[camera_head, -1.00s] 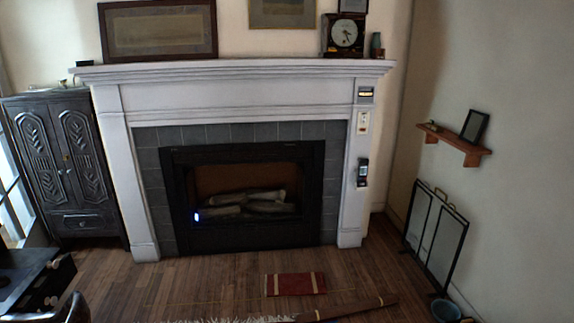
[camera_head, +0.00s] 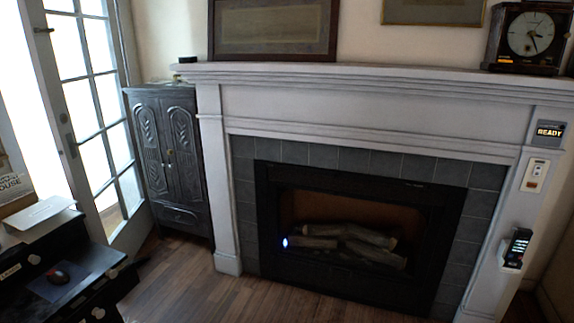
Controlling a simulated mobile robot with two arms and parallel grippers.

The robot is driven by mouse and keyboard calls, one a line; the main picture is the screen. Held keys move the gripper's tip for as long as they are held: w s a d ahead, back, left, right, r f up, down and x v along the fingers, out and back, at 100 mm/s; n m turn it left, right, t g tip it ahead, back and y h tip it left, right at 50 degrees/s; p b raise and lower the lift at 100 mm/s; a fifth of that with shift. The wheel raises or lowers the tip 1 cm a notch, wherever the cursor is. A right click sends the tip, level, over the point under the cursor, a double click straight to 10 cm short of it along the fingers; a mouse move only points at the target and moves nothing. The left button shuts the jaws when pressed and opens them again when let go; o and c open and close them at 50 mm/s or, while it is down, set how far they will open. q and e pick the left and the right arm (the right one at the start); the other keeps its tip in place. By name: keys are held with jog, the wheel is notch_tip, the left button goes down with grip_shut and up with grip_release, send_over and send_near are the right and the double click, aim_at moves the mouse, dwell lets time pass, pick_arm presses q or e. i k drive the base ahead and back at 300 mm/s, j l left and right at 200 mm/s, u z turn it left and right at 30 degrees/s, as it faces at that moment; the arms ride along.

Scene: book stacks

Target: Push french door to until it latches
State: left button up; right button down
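The french door (camera_head: 88,115) stands at the left of the head view, with a pale frame and several glass panes. Its left edge carries a handle and lock hardware (camera_head: 68,140). A bright white opening (camera_head: 35,100) shows to the left of that edge, so the door looks ajar. The door's lower left part is hidden behind the dark furniture in front. Neither of my grippers is in view.
A dark carved cabinet (camera_head: 170,150) stands right of the door, beside the white fireplace mantel (camera_head: 350,105). A black desk-like unit (camera_head: 85,255) with a mouse (camera_head: 60,274) fills the lower left. Wood floor (camera_head: 190,280) is clear before the cabinet.

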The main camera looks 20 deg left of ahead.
aim_at(129, 237)
jog(key=i+j+u, duration=0.4)
jog(key=i, duration=0.15)
jog(key=i+u, duration=0.35)
jog(key=i, duration=0.2)
jog(key=i+u, duration=0.4)
jog(key=i, duration=0.2)
jog(key=i+l+u, duration=0.2)
jog(key=i+u, duration=0.2)
jog(key=i, duration=0.15)
